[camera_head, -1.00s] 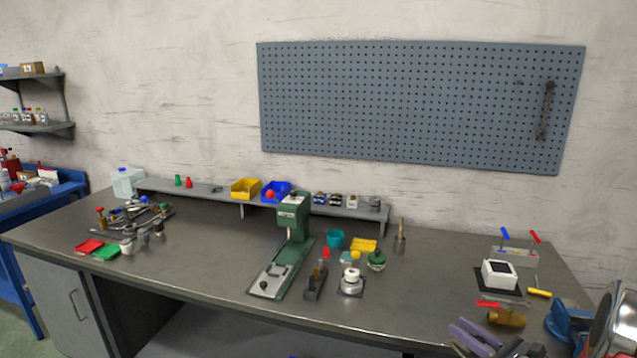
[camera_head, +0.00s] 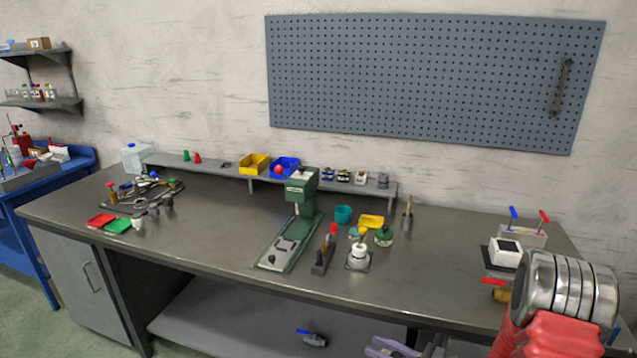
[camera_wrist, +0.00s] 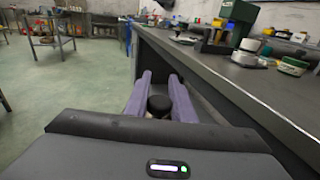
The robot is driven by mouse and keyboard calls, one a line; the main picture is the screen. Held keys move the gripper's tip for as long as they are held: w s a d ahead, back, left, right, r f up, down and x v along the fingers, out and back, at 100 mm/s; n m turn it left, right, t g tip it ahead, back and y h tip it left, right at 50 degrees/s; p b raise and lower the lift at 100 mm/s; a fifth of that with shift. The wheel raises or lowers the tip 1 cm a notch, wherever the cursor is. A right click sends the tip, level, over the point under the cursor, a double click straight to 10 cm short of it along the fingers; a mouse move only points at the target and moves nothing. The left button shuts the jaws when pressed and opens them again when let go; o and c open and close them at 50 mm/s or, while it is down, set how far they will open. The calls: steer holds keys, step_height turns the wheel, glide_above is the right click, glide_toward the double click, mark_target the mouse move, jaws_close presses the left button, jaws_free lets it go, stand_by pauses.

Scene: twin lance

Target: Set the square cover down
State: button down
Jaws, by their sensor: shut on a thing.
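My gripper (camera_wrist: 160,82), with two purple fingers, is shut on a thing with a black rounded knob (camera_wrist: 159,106). I take this thing to be the square cover; its square part is hidden in the wrist view. The gripper is beside the bench's front edge, with floor showing beyond its fingertips. In the head view the purple fingers (camera_head: 390,348) show at the bottom edge, cut off by the frame. A white box (camera_head: 506,252) with a dark square on top sits on a dark base at the right of the bench.
The bench (camera_head: 200,230) has a green press (camera_head: 302,190) at its middle. My red and silver arm part covers the bench's right end. Bare bench top lies right of the fixture.

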steer(key=shift+w+d+r+t, duration=0.15)
steer(key=shift+w+r+t, duration=0.15)
steer(key=shift+r, duration=0.2)
steer(key=w+d+r+m+t+h, duration=0.2)
steer(key=d+r+m+t+h, duration=0.3)
steer(key=r+h, duration=0.4)
step_height(320, 180, up, 3)
steer(key=shift+d+f+m+t, duration=0.2)
steer(key=shift+d+m+t, duration=0.2)
steer(key=shift+d+m, duration=0.65)
steer(key=shift+a, duration=0.1)
steer(key=shift+d, duration=0.2)
